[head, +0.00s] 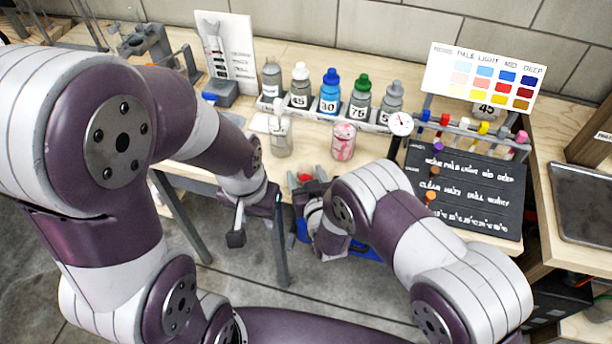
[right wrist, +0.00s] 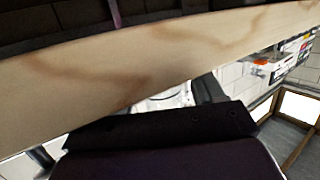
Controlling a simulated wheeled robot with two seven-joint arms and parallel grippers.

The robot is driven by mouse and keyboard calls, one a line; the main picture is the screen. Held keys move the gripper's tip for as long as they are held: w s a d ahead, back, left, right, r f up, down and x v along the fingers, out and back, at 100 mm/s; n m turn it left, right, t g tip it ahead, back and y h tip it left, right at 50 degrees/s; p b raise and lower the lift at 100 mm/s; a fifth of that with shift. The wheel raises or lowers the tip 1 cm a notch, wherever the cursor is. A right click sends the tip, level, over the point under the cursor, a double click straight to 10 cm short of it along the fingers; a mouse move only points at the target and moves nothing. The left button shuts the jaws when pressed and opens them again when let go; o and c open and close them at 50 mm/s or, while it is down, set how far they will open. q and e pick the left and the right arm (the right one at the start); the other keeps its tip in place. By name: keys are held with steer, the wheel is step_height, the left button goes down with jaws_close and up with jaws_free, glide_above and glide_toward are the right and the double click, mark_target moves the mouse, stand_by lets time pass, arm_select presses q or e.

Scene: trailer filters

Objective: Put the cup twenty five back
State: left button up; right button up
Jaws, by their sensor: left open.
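Several capped bottles stand in a row in a rack (head: 262,104) at the back of the table; printed numbers include 30 on the blue-capped bottle (head: 329,92) and 75 on the green-capped one (head: 361,96). A clear-grey container (head: 281,138) and a white cup with red-pink smears (head: 344,141) stand in front of the rack. I cannot read twenty five on any of them. My left gripper (head: 257,224) is open and empty, at the table's front edge, below the containers. My right gripper (head: 322,228) is near the front edge, mostly hidden by its arm; its jaws cannot be made out.
A black lettered board (head: 466,190) lies at right, with a rack of colored tubes (head: 468,127) and a dial (head: 400,124) behind it. A color chart (head: 484,77) stands at the back right. A pale wooden edge (right wrist: 150,65) is close in the right wrist view.

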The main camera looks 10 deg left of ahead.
steer(key=shift+r, duration=0.25)
steer(key=shift+s+d, duration=0.15)
steer(key=shift+s, duration=0.2)
steer(key=v, duration=1.1)
steer(key=w+d+r+m+g+h, duration=0.1)
steer(key=d, duration=0.2)
steer(key=w+d+r+g+h, duration=0.1)
steer(key=w+d, duration=0.1)
steer(key=w+d+r+m+g+h, duration=0.1)
steer(key=w+d+g+h, duration=0.1)
steer(key=d, duration=0.1)
steer(key=shift+w+d+m, duration=0.25)
steer(key=shift+d+m, duration=0.05)
steer(key=shift+d, duration=0.05)
steer(key=s+d+r+m+g+h, duration=0.1)
steer(key=s+d+r+g, duration=0.2)
steer(key=s+d, duration=0.4)
steer(key=s+d+r+m+g+h, duration=0.1)
steer(key=s+d+g, duration=0.4)
steer(key=d, duration=0.6)
step_height(320, 180, up, 3)
steer(key=shift+s+f+m+g+h, duration=0.1)
steer(key=shift+s+m+g+h, duration=0.25)
steer(key=shift+s+h, duration=0.6)
